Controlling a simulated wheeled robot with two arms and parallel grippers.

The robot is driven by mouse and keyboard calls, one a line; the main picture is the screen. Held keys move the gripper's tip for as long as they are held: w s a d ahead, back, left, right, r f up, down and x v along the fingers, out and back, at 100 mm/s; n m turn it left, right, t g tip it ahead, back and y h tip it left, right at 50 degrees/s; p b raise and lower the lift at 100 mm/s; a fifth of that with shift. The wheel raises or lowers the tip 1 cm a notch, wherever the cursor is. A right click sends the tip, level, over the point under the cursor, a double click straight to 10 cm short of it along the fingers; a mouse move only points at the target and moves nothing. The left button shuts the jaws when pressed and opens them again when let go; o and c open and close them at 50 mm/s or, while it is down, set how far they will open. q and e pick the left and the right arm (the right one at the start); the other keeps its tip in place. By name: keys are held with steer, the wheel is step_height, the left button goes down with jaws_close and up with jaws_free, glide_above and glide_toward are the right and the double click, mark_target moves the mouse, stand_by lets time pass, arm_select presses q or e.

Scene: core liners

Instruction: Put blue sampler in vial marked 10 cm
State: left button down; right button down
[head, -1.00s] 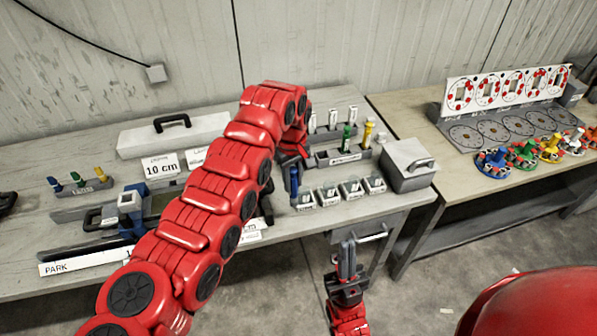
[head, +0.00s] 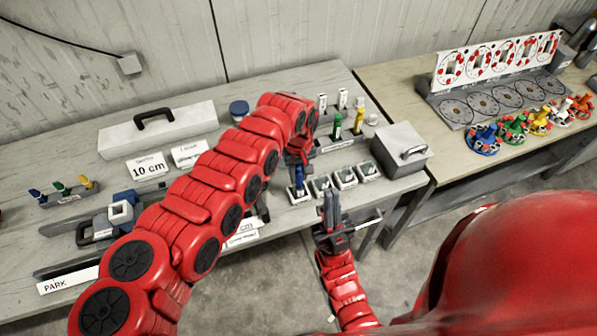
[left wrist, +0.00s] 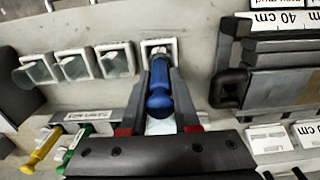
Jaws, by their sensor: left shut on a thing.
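The blue sampler (left wrist: 158,95) is between the fingers of my left gripper (left wrist: 160,110), which is shut on it. In the left wrist view its lower end is at the square vial (left wrist: 160,48) at the end of a row; I cannot tell how deep it sits. In the head view the blue sampler (head: 299,180) stands upright at the leftmost vial (head: 299,197). The vial's own marking is not readable. A card reading 10 cm (head: 147,167) stands at the left back. My right gripper (head: 331,212) is in front of the bench edge, its fingers close together.
Several other vials (head: 345,177) stand to the right in the row. A rack (head: 337,146) with green and yellow samplers is behind them. A grey box (head: 402,152) stands at right. A clamp-like device (head: 115,217) lies left of my arm.

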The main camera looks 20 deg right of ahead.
arm_select(q)
steer(key=shift+f, duration=0.4)
steer(key=shift+f, duration=0.15)
steer(key=c, duration=0.6)
jaws_free()
steer(key=shift+c, duration=0.2)
